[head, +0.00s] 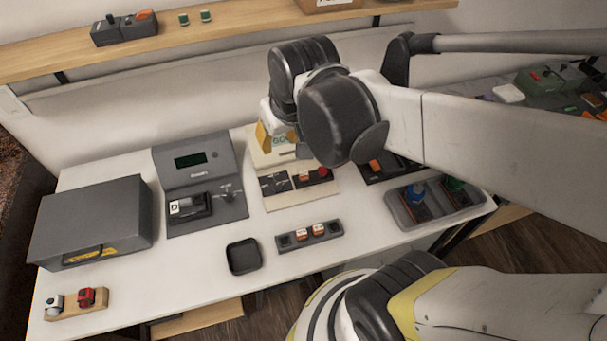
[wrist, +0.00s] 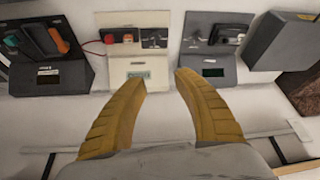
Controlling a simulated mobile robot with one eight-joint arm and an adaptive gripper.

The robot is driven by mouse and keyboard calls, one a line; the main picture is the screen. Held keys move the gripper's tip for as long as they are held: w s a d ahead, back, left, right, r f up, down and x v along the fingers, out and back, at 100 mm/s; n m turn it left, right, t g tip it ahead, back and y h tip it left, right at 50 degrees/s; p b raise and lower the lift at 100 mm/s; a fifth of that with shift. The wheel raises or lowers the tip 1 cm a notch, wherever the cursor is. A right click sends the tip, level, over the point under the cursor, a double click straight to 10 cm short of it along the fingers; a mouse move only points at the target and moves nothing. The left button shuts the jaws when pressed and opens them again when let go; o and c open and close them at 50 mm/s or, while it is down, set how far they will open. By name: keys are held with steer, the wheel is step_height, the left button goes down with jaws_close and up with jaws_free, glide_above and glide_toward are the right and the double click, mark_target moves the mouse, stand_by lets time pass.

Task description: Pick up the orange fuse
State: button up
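A small orange-and-white block, likely a fuse, sits in the cream board (head: 276,204) beside a red part (head: 323,172); the wrist view shows this orange block (wrist: 128,38) too. Two more small white-and-orange fuses (head: 302,234) (head: 319,230) stand in a dark slotted holder (head: 337,238) at the table's front. I cannot tell which is the one named. My gripper (wrist: 170,78) is open and empty, its yellow fingers apart, above the back of the cream board. My arm hides part of that area in the head view.
A grey meter panel (head: 185,150), a black tray (head: 242,257) and a grey case (head: 92,218) stand to the left. A grey bin (head: 435,222) with blue and green parts and a dark panel (wrist: 67,78) are to the right. The wall shelf (head: 245,30) is behind.

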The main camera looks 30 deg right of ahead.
steer(key=w+d+f+m+g, duration=0.1)
steer(key=w+d+f+g, duration=0.1)
steer(key=w+d+f, duration=0.35)
steer(key=m+g, duration=0.1)
steer(key=g, duration=0.2)
glide_above(304, 173)
steer(key=f, duration=1.5)
steer(key=shift+w+d+f+b, duration=0.1)
steer(key=shift+w+d+b, duration=0.1)
steer(key=shift+b, duration=0.2)
steer(key=f+b, duration=0.1)
steer(key=f, duration=0.1)
steer(key=f+b, duration=0.1)
steer(key=f, duration=0.1)
steer(key=f+b, duration=0.1)
steer(key=f, duration=0.1)
steer(key=shift+s+a, duration=0.25)
steer(key=c, duration=0.7)
jaws_close()
steer(key=shift+r, duration=0.15)
